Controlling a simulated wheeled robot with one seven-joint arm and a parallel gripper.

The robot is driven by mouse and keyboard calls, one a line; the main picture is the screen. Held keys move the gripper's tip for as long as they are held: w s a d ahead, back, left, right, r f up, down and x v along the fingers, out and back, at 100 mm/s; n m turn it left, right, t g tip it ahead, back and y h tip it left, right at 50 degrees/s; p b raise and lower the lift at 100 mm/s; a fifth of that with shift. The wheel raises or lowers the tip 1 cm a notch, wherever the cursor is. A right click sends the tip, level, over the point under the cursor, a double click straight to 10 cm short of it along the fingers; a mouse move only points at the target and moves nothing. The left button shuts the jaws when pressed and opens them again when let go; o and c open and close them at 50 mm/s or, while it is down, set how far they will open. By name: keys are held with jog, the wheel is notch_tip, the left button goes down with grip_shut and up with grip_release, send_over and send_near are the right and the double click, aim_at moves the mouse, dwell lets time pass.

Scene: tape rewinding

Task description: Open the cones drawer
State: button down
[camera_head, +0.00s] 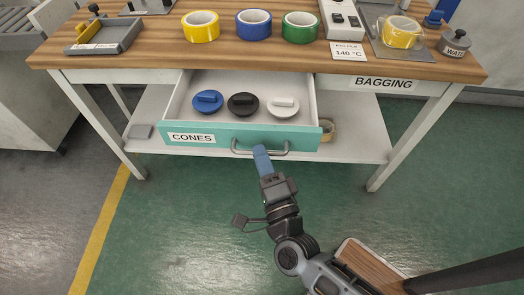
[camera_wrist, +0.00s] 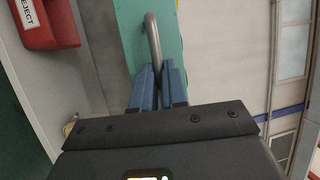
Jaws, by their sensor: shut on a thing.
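The cones drawer (camera_head: 225,137) has a teal front with a white "CONES" label, and it stands pulled out from under the table. Inside it lie a blue cone (camera_head: 208,101), a black cone (camera_head: 243,104) and a white cone (camera_head: 283,106). The grey bar handle (camera_head: 277,153) is on the drawer's front; it also shows in the wrist view (camera_wrist: 153,42). My gripper (camera_head: 261,155) is at the handle's middle, with its blue fingers (camera_wrist: 158,86) shut on the bar. The fingers hide part of the handle.
The wooden table (camera_head: 130,62) holds yellow, blue and green tape rolls along with several devices. A "BAGGING" label (camera_head: 384,83) marks the table front at right. A lower shelf (camera_head: 350,145) lies under the drawer. A red "REJECT" bin (camera_wrist: 46,24) shows in the wrist view. Green floor in front is mostly clear.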

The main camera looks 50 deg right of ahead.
jog(key=c, duration=1.2)
grip_release()
jog(key=shift+o, duration=0.2)
jog(key=v, duration=0.8)
jog(key=s+r+n+g+y+p, duration=0.1)
jog(key=s+r+n+y+p, duration=0.3)
jog(key=s+r+n, duration=0.4)
jog(key=s+a+r+n+g+y+p, duration=0.1)
jog(key=s+r+n+y+p, duration=0.3)
jog(key=s+r+n, duration=0.4)
notch_tip(320, 180, up, 5)
jog(key=n+y, duration=0.1)
jog(key=n, duration=0.6)
jog(key=shift+s+g+y+p, duration=0.3)
jog(key=shift+p, duration=0.05)
